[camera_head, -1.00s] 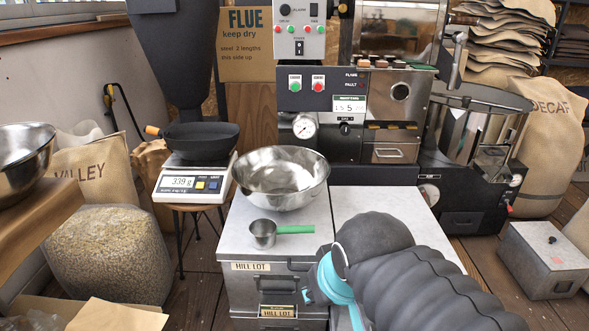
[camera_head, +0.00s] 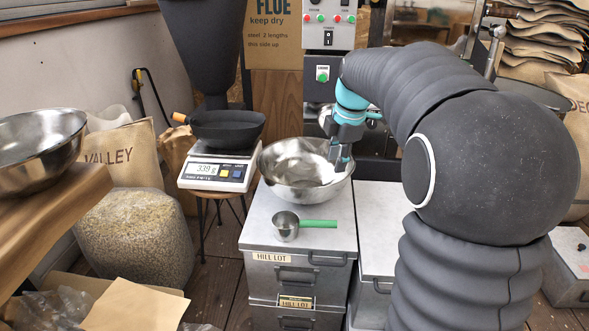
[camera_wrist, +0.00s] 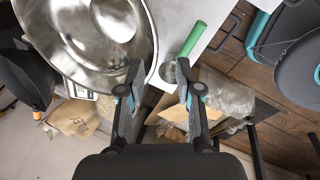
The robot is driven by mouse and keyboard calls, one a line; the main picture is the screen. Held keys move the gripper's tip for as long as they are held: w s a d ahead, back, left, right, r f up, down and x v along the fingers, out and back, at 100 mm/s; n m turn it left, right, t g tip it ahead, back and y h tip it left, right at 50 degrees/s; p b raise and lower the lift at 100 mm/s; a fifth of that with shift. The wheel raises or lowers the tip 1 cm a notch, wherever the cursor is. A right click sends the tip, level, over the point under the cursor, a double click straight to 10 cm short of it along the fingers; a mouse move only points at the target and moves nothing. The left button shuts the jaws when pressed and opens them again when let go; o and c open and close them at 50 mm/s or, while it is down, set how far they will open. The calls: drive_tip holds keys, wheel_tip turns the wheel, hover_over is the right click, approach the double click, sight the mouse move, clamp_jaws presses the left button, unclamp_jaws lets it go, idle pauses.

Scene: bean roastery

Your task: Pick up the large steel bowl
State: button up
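The large steel bowl (camera_head: 290,170) stands upright and empty on a grey metal cabinet (camera_head: 262,215). My gripper (camera_head: 340,165) points down at the bowl's right rim. In the wrist view the bowl (camera_wrist: 60,45) fills the upper left, and my gripper (camera_wrist: 158,70) is open with a gap between its two fingers. The rim runs between the fingers in that view, with the left finger over the bowl's side and the right finger outside it. I cannot tell whether either finger touches the rim.
A small steel scoop (camera_head: 286,226) with a green handle lies in front of the bowl. A scale (camera_head: 214,172) with a black pan (camera_head: 228,130) stands left. Another steel bowl (camera_head: 40,150) sits on a wooden table (camera_head: 60,215). The roaster (camera_head: 322,75) stands behind.

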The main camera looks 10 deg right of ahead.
drive_tip(key=w+d+n, duration=0.1)
drive_tip(key=w+n, duration=0.1)
hover_over(327, 197)
drive_tip(key=f, duration=0.9)
drive_tip(key=shift+s+d, duration=0.3)
drive_tip(key=shift+d, duration=0.1)
drive_tip(key=shift+s+x, duration=0.15)
drive_tip(key=shift+x, duration=1.25)
drive_tip(key=shift+s+x, duration=0.15)
drive_tip(key=shift+x, duration=1.2)
drive_tip(key=shift+a, duration=0.1)
clamp_jaws()
